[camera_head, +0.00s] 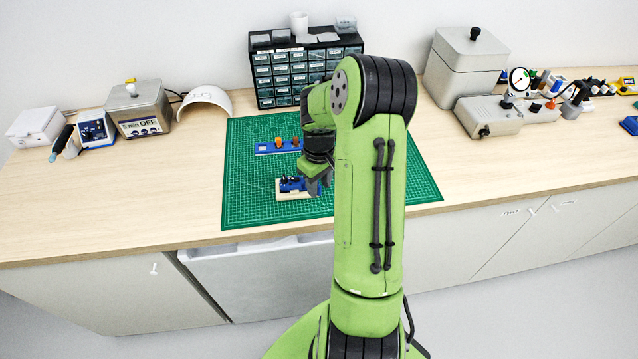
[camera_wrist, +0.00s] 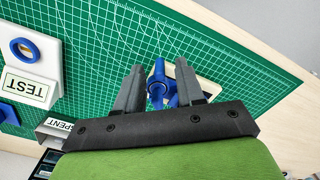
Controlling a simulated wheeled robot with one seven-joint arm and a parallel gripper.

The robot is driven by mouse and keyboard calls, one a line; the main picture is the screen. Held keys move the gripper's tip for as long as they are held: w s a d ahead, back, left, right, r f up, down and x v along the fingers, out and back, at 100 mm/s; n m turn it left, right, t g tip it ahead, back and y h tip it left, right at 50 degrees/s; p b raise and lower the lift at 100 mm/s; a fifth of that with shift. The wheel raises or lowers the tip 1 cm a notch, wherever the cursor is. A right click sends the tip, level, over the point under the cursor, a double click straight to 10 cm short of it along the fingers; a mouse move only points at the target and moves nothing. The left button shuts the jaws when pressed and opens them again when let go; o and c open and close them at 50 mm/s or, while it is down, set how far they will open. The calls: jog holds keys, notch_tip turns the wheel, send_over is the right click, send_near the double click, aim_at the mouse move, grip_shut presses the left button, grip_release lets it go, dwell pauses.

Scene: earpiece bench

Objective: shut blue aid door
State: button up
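The blue aid (camera_head: 291,184) sits on a small cream base (camera_head: 296,196) on the green mat (camera_head: 245,205). In the wrist view the blue aid (camera_wrist: 160,84) shows between the two grey fingers of my gripper (camera_wrist: 160,66), with an upright blue part nearest the left finger. The cream base (camera_wrist: 208,86) shows behind the right finger. My gripper (camera_head: 318,182) is open, with its fingers apart, just right of and close above the aid. I cannot tell whether a finger touches it. The door's exact angle is too small to tell.
A blue rack (camera_head: 265,148) with orange pieces lies behind the aid. The wrist view shows a white TEST block (camera_wrist: 34,58) with a blue ring and a SPENT tray (camera_wrist: 56,128). A drawer cabinet (camera_head: 290,75) stands at the back. The mat's front left is clear.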

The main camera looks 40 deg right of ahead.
jog(key=shift+c, duration=0.2)
grip_shut()
dwell(0.3)
jog(key=shift+w+a+m+b, duration=0.15)
jog(key=shift+w+a+m, duration=0.15)
jog(key=shift+m, duration=0.55)
jog(key=shift+w+a+m+b, duration=0.15)
jog(key=shift+a+m, duration=0.25)
jog(key=shift+m, duration=0.45)
jog(key=shift+w+a+m, duration=0.3)
jog(key=shift+w+m, duration=0.05)
jog(key=shift+m, duration=0.6)
jog(key=shift+w+a+m, duration=0.25)
jog(key=shift+w+m, duration=0.1)
jog(key=shift+m, duration=0.6)
jog(key=shift+w, duration=0.1)
jog(key=shift+o, duration=0.2)
grip_release()
